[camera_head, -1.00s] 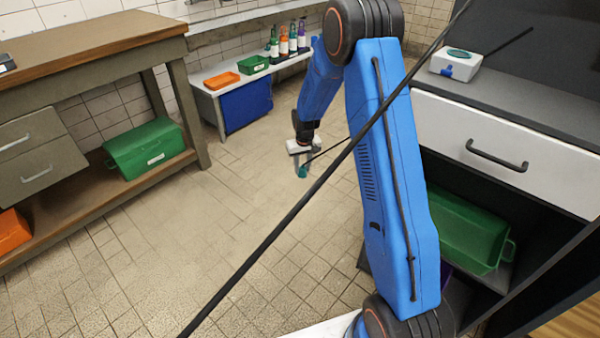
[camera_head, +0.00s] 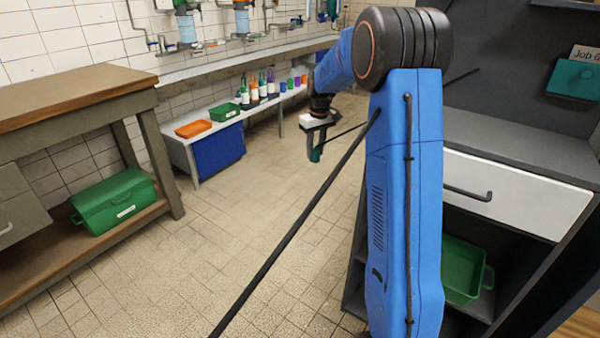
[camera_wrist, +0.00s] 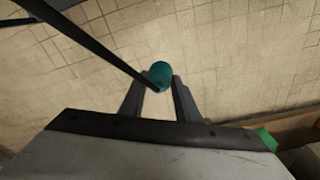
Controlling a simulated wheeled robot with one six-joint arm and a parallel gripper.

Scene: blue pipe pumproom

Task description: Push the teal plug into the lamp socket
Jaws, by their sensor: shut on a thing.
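My gripper (camera_head: 315,140) is shut on the teal plug (camera_head: 316,154), held in the air above open floor. In the wrist view the plug (camera_wrist: 160,75) sits between the two grey fingertips, and a black cable (camera_wrist: 100,45) runs from it to the upper left. In the head view the cable (camera_head: 290,230) crosses in front of my arm toward the lower left. I cannot make out a lamp socket now. The white box with a teal ring, seen earlier on the right counter, is not in sight.
A dark counter (camera_head: 510,145) with a white drawer (camera_head: 520,195) stands right of my arm. A teal box (camera_head: 575,78) is above it. A wooden workbench (camera_head: 60,95) is left. The floor between is clear.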

